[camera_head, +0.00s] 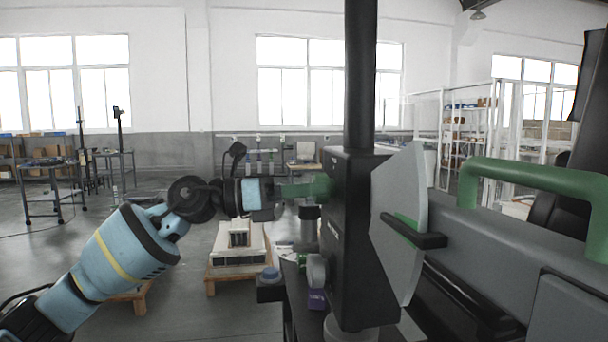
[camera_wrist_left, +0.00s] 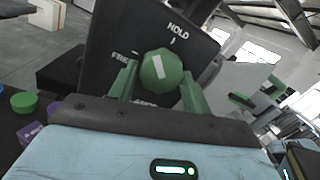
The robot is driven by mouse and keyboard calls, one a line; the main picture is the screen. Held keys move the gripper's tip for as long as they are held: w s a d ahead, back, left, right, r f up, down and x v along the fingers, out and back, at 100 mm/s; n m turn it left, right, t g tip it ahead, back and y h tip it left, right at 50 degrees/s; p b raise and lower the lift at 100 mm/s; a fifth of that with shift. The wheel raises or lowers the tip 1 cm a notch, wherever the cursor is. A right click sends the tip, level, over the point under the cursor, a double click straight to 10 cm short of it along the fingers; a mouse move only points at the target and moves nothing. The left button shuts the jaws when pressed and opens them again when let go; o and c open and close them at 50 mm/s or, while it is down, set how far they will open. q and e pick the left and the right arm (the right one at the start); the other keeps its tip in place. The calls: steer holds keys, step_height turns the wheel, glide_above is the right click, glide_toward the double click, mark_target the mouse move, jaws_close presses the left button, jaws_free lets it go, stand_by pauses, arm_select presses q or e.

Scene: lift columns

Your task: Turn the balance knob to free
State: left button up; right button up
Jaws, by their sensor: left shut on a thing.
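The balance knob (camera_wrist_left: 160,69) is green with a white mark. It sits on a black panel (camera_wrist_left: 110,32) with HOLD lettered above it and FREE, partly hidden, to its left. A third label below is mostly covered. The mark's upper end leans left, between HOLD and FREE. My left gripper (camera_wrist_left: 159,72) is shut on the knob, one green finger on each side. In the head view my left gripper (camera_head: 307,188) reaches the left side of the black column housing (camera_head: 352,235), and the knob is hidden there. My right gripper is not in view.
A black post (camera_head: 360,75) rises from the housing. A grey machine body with a green handle (camera_head: 540,172) fills the right. A green round part (camera_wrist_left: 24,102) and a purple block (camera_wrist_left: 30,132) lie left of the gripper. A pallet (camera_head: 238,272) with a load stands on the floor.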

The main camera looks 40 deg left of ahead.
arm_select(q)
steer(key=n+p, duration=0.9)
steer(key=shift+s+d+r+t, duration=0.1)
steer(key=shift+s+r+t, duration=0.1)
steer(key=shift+r+t, duration=0.15)
steer(key=shift+w+f+n+t+y+p, duration=0.1)
steer(key=shift+f+n+t+y+p, duration=0.2)
steer(key=shift+n, duration=0.4)
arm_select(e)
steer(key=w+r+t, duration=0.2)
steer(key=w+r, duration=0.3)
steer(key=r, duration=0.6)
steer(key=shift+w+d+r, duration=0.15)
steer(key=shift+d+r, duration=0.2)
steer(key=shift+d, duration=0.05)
arm_select(q)
steer(key=o, duration=1)
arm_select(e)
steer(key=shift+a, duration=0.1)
arm_select(q)
steer(key=shift+f, duration=0.1)
steer(key=shift+b+v, duration=0.55)
steer(key=shift+v, duration=3.35)
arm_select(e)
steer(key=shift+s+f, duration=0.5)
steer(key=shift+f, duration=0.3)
